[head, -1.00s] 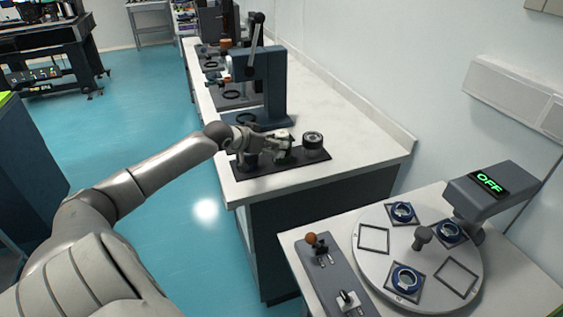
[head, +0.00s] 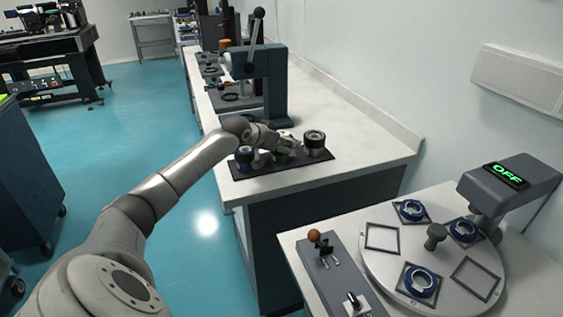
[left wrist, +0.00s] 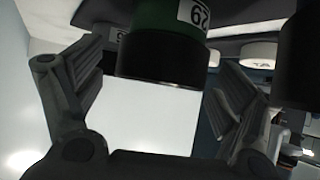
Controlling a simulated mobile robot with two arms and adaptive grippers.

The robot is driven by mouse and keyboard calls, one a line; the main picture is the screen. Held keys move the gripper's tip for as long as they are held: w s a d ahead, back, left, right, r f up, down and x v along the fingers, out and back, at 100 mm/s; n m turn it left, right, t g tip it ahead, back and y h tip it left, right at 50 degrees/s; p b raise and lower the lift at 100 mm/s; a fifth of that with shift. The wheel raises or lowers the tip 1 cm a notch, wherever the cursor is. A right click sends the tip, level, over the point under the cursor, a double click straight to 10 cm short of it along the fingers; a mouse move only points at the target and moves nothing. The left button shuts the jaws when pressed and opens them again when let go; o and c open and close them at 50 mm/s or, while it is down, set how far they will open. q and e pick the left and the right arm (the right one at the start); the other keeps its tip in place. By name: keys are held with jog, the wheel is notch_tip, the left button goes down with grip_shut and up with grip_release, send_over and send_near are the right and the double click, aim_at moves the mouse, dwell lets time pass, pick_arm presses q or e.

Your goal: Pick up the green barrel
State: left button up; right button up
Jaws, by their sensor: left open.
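The green barrel (head: 281,157) stands in the middle of the black tray (head: 262,171) on the white bench, mostly hidden by my left gripper (head: 290,143). In the left wrist view the green barrel (left wrist: 165,45) has a dark band and a white label with digits. It lies between the two spread fingers of the left gripper (left wrist: 160,75), with a visible gap on each side. The left gripper is open. My right gripper is not in view.
A blue-banded barrel (head: 245,157) stands left of the green one and a dark barrel with a light band (head: 314,143) right of it. A lever press (head: 262,85) stands behind the tray. A turntable (head: 390,265) is on the nearer table at right.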

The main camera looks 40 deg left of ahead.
pick_arm(q)
jog(key=shift+w, duration=0.1)
jog(key=shift+c, duration=0.4)
jog(key=c, duration=1.1)
jog(key=shift+c, duration=0.2)
